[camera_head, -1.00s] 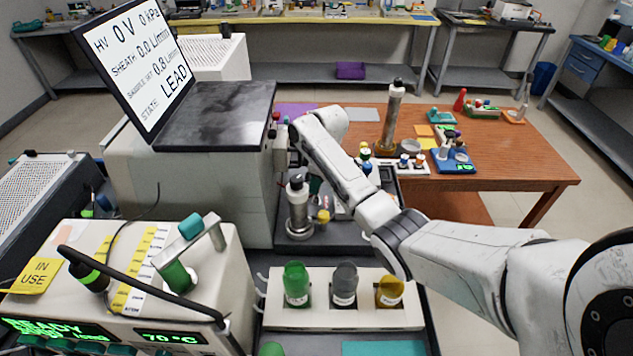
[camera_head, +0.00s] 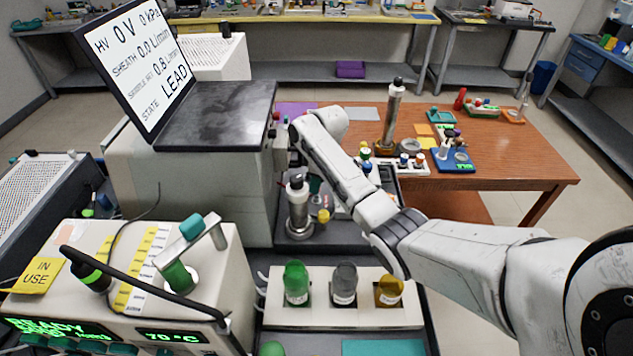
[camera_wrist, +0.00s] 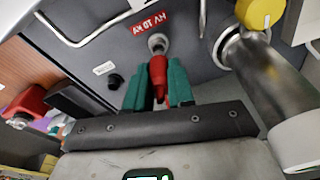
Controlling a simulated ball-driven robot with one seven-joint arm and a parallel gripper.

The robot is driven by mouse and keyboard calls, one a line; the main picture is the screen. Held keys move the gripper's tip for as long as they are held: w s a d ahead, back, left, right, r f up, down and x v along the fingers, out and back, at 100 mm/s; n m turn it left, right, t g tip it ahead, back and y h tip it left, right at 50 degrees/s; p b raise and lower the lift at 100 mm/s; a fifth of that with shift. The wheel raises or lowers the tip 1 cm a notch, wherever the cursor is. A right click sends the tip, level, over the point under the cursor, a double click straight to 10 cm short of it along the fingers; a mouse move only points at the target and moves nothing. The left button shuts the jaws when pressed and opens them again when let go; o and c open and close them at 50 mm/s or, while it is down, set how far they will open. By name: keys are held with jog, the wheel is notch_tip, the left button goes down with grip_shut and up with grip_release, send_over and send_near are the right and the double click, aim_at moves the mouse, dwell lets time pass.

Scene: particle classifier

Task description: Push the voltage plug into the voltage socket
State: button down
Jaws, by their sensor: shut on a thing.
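The voltage plug (camera_wrist: 158,72) is red and shows in the wrist view between the two green fingers of my gripper (camera_wrist: 158,88), which is shut on it. The voltage socket (camera_wrist: 157,43) is a pale metal ring on the grey panel, directly beyond the plug's end. The plug lines up with it and its end meets or nearly meets the ring; I cannot tell how deep it sits. A red label (camera_wrist: 151,24) is beside the socket. In the head view my arm reaches to the side of the large grey classifier (camera_head: 190,180), and the plug and socket cannot be made out.
In the wrist view a metal cylinder (camera_wrist: 262,85) with a yellow knob (camera_wrist: 260,12) stands close on the right. A small black knob (camera_wrist: 115,81) and a red part (camera_wrist: 28,103) are to the left. In the head view a bottle rack (camera_head: 318,317) stands below my arm.

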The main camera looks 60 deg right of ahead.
jog(key=shift+f+b, duration=0.85)
jog(key=shift+f, duration=0.65)
jog(key=c, duration=0.9)
grip_release()
jog(key=r, duration=0.3)
jog(key=s+r, duration=0.1)
jog(key=r, duration=0.3)
jog(key=r+b, duration=0.1)
jog(key=r, duration=0.2)
jog(key=shift+s+d+r, duration=0.2)
jog(key=shift+s+r, duration=0.05)
jog(key=shift+r, duration=0.1)
jog(key=shift+s, duration=0.1)
